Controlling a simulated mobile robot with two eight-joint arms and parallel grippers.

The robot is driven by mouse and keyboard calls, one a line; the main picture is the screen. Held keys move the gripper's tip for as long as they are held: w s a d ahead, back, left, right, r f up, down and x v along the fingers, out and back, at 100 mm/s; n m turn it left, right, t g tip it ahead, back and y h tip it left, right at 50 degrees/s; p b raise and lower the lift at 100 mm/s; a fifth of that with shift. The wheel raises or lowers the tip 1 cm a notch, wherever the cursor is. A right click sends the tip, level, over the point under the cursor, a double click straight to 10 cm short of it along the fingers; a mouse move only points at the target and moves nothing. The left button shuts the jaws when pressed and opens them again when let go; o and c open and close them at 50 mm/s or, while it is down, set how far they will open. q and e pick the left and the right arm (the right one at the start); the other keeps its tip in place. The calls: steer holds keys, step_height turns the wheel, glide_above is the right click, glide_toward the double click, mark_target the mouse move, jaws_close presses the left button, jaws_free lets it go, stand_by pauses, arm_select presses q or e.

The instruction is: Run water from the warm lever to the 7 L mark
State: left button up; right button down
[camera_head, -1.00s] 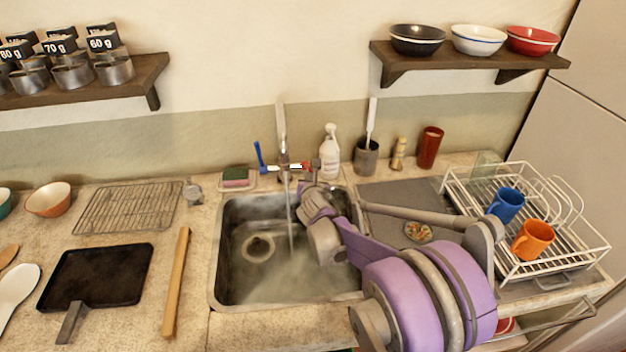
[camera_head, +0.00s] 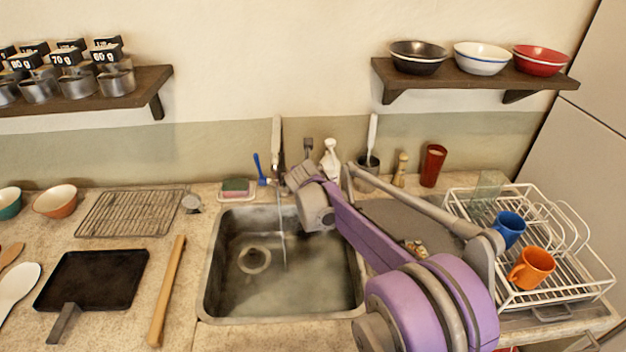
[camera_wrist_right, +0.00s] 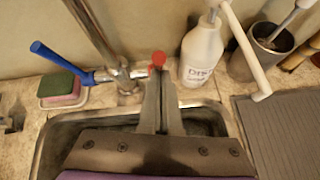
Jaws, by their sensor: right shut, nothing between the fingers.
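The faucet (camera_head: 277,140) stands behind the metal sink (camera_head: 208,285), with a thin stream of water (camera_head: 282,225) falling into it. Murky water (camera_head: 300,290) covers the sink bottom. No 7 L mark is legible. The blue lever (camera_head: 258,166) tilts up to the left; it also shows in the wrist view (camera_wrist_right: 48,55). The red-tipped lever (camera_wrist_right: 158,60) is seen in the wrist view, just beyond the fingertips of my right gripper (camera_wrist_right: 160,88). That gripper is shut and empty; I cannot tell whether it touches the lever. The arm hides the red lever in the head view. My left gripper is not visible.
A white soap bottle (camera_wrist_right: 201,50) stands close right of the faucet, beside a grey utensil cup (camera_head: 367,170). A sponge on a dish (camera_head: 236,188) sits left. The dish rack (camera_head: 590,290) with mugs is far right. The wooden stick (camera_head: 168,290) lies left of the sink.

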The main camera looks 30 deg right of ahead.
steer(key=w+r, duration=0.1)
steer(key=w+d+r, duration=0.1)
steer(key=w, duration=0.1)
steer(key=shift+d+r, duration=0.1)
steer(key=shift+r, duration=0.05)
steer(key=shift+w+r, duration=0.1)
steer(key=shift+r, duration=0.15)
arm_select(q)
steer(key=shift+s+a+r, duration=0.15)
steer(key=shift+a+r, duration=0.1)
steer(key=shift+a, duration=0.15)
arm_select(e)
steer(key=shift+d+r, duration=0.1)
steer(key=shift+r, duration=0.05)
steer(key=shift+d, duration=0.1)
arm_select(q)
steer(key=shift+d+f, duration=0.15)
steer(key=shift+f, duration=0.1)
arm_select(e)
steer(key=v, duration=0.7)
steer(key=shift+s+a, duration=0.25)
steer(key=shift+a, duration=0.15)
steer(key=shift+f, duration=0.2)
